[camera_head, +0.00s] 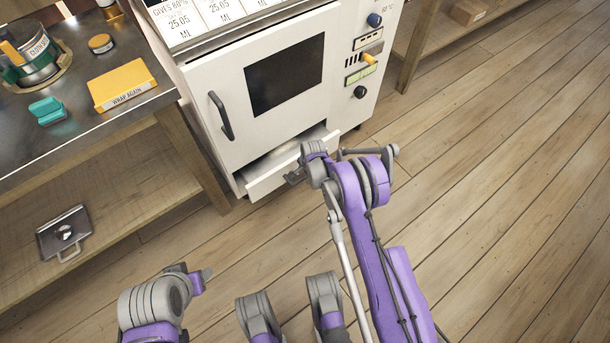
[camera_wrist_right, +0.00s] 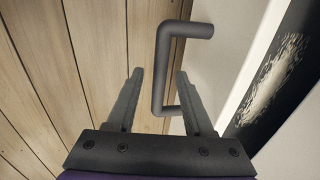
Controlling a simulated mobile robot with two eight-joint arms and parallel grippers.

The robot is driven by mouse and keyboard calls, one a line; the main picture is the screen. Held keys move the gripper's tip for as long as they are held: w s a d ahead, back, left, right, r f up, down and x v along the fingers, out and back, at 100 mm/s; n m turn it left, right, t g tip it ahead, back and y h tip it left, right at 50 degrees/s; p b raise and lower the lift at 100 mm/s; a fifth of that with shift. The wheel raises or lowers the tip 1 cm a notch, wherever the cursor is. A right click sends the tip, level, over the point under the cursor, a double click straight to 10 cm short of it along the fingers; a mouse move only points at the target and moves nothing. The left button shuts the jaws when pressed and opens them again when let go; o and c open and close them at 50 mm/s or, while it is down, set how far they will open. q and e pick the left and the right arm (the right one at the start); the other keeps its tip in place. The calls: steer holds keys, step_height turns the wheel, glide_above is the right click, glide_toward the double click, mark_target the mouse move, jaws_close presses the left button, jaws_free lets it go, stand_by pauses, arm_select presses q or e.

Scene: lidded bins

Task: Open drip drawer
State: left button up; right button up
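The drip drawer (camera_head: 280,177) is the low white drawer at the base of the white cabinet (camera_head: 205,90). It stands partly out, and a dark gap shows above its front. In the right wrist view a dark bar handle (camera_wrist_right: 162,75) passes between the fingers of my right gripper (camera_wrist_right: 158,95). The fingers stand apart on either side of it, with gaps visible. In the head view my right gripper (camera_head: 293,178) is at the drawer front, and my wrist hides the handle. My left arm is at the lower left; its gripper (camera_head: 205,274) shows too poorly to read its fingers.
The cabinet door above has a dark window (camera_head: 285,75) and its own dark handle (camera_head: 221,115). A metal-topped table (camera_head: 95,130) stands at left, with a metal dustpan-like item (camera_head: 63,233) on its lower shelf. The wooden floor (camera_head: 490,180) at right is clear.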

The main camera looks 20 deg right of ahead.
jaws_close()
stand_by(1.3)
